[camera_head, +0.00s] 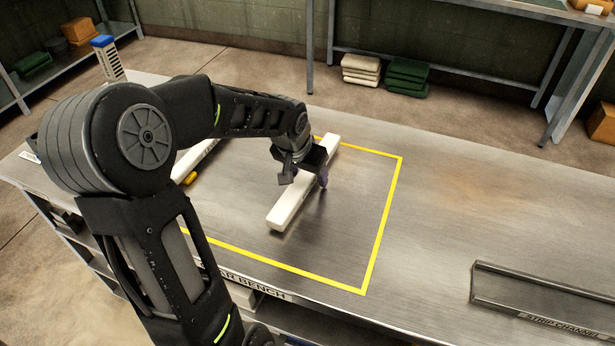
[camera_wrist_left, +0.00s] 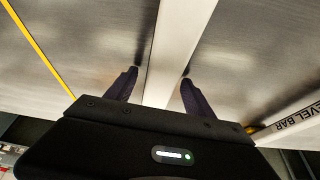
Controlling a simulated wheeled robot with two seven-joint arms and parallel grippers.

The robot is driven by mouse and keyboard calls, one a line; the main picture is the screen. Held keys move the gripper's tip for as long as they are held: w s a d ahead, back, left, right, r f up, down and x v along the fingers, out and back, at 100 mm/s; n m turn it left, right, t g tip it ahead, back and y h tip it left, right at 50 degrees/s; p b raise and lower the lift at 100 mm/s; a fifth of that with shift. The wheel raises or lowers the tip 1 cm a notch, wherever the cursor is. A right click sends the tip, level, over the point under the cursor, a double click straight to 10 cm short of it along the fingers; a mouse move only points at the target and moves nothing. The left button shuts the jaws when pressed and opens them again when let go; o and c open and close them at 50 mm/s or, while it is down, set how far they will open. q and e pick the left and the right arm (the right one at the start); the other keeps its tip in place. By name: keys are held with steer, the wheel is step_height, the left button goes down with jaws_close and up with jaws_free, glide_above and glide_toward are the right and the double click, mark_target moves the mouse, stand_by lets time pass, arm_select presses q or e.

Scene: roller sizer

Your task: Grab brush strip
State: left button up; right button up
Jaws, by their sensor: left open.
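The brush strip, a long white bar (camera_head: 290,203), lies diagonally on the metal bench inside a yellow outlined area. It also shows in the left wrist view (camera_wrist_left: 180,45), running between the two fingers. My left gripper (camera_head: 306,179) is over the middle of the bar, with one finger on each side of it. In the left wrist view the left gripper (camera_wrist_left: 160,85) is open, with a gap between each fingertip and the bar. The gripper hides part of the bar. My right gripper is not in view.
A second white bar, marked as level bar (camera_wrist_left: 295,120), lies left of the strip, partly behind my arm, with a yellow part (camera_head: 190,178) near it. A strip channel (camera_head: 540,300) sits at the bench's right. The bench between is clear.

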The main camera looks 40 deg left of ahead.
arm_select(q)
steer(key=shift+c, duration=0.2)
stand_by(0.4)
jaws_close()
stand_by(0.5)
